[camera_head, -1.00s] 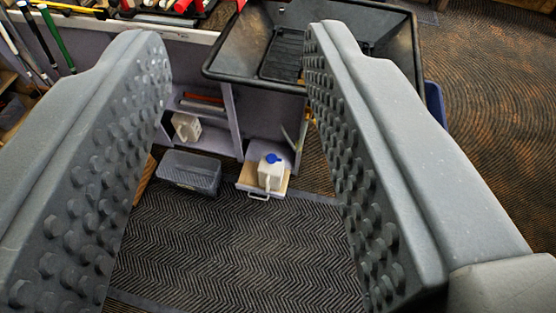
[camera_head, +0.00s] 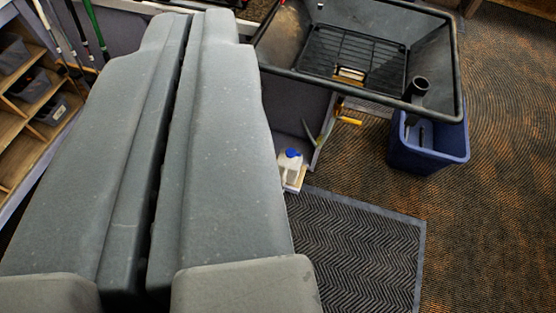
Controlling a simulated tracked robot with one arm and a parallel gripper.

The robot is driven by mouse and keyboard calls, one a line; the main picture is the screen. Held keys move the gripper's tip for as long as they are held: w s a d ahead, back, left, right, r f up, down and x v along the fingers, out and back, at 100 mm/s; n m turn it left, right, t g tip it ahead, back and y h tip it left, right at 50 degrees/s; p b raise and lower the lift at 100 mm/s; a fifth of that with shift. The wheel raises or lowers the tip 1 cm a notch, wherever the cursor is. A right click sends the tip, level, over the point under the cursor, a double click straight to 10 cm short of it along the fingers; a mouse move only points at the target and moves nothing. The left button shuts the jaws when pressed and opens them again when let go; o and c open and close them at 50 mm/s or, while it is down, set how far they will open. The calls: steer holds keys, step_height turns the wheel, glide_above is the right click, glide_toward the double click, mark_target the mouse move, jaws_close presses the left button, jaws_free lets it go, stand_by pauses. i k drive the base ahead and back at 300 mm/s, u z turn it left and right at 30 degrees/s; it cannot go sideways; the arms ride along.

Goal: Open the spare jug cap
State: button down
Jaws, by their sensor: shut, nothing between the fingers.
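The spare jug (camera_head: 289,174) is white with a blue cap (camera_head: 292,153). The cap looks seated on the jug's top. My gripper (camera_head: 203,18) is shut and empty. Its two grey fingers fill the left half of the view, well above and nearer than the jug. They hide the left part of the jug's surroundings.
A black sink-like tray (camera_head: 440,60) sits at the upper right above the jug. A blue bin (camera_head: 430,145) stands on the patterned carpet. A dark ribbed mat (camera_head: 365,245) lies on the floor. Wooden cubbies (camera_head: 25,130) and several club shafts are at the left.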

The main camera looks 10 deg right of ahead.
mark_target(290, 152)
steer(key=u, duration=2.65)
steer(key=k, duration=1.9)
steer(key=z, duration=1.95)
steer(key=i, duration=0.5)
steer(key=u, duration=0.15)
